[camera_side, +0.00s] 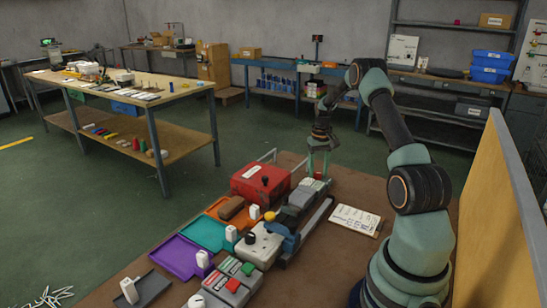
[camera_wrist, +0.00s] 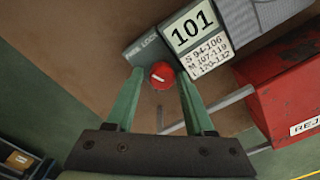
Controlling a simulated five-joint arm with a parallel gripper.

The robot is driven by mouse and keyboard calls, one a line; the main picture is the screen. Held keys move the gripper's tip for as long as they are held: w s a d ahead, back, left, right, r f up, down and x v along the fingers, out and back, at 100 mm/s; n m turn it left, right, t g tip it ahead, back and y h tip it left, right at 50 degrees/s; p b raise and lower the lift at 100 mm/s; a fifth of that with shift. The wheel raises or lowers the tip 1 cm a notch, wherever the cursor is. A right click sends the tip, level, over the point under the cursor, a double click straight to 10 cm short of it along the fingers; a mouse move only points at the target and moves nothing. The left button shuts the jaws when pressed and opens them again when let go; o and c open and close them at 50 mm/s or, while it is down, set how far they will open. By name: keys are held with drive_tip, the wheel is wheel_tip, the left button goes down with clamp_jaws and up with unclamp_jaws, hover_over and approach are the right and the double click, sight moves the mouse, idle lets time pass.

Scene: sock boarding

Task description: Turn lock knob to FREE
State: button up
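The lock knob (camera_wrist: 162,75) is a small red disc with a white line across it, on the end of a grey block (camera_wrist: 148,49) whose partly legible label seems to end in "LOCK". My gripper (camera_wrist: 160,78) is open, its two green fingers either side of the knob in the wrist view, with a gap on both sides. I cannot tell whether the fingertips are down at the knob's height. In the side view my gripper (camera_side: 318,172) points down at the far end of the grey device. The knob is too small there to make out clearly, and no FREE mark is legible.
A "101" display (camera_wrist: 192,27) with a size list is beside the knob. A red reject box (camera_side: 260,183) stands close by. Orange, teal and purple trays (camera_side: 182,256) line the left side.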

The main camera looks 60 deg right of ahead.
sight(317, 173)
drive_tip(key=shift+w+a, duration=0.15)
drive_tip(key=m, duration=0.7)
drive_tip(key=shift+m, duration=0.4)
drive_tip(key=m, duration=0.5)
drive_tip(key=shift+r+m, duration=0.3)
drive_tip(key=shift+m, duration=0.2)
wheel_tip(317, 173, up, 12)
drive_tip(key=w+a+r+n, duration=0.1)
drive_tip(key=a+r+n, duration=0.2)
drive_tip(key=a, duration=0.3)
drive_tip(key=w+a+r+n+t, duration=0.1)
drive_tip(key=a+r+n, duration=0.2)
drive_tip(key=a, duration=0.4)
drive_tip(key=w+a+r+n+t+h, duration=0.1)
drive_tip(key=a+r+n, duration=0.3)
drive_tip(key=a, duration=0.3)
drive_tip(key=shift+w+a+r, duration=0.15)
drive_tip(key=shift+w+r, duration=0.05)
